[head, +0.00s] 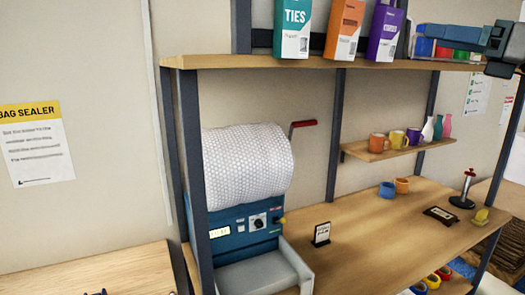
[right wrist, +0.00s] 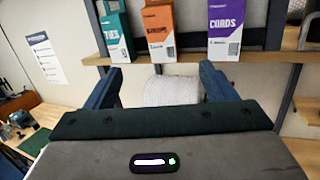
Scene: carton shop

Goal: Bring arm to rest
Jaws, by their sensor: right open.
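My right gripper (head: 446,36) is at the upper right of the head view, in front of the top shelf's right end. Its blue fingers point left. In the right wrist view my right gripper (right wrist: 163,76) has its two fingers spread wide with nothing between them. Behind the gap are the shelf edge and the white bubble-wrap roll.
Teal, orange and purple boxes (head: 292,28) (head: 343,28) (head: 385,32) stand on the top shelf (head: 300,62). Below are the bubble-wrap roll (head: 246,165), a small shelf of mugs (head: 385,148) and the workbench (head: 370,235). Coloured bins sit behind my right gripper.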

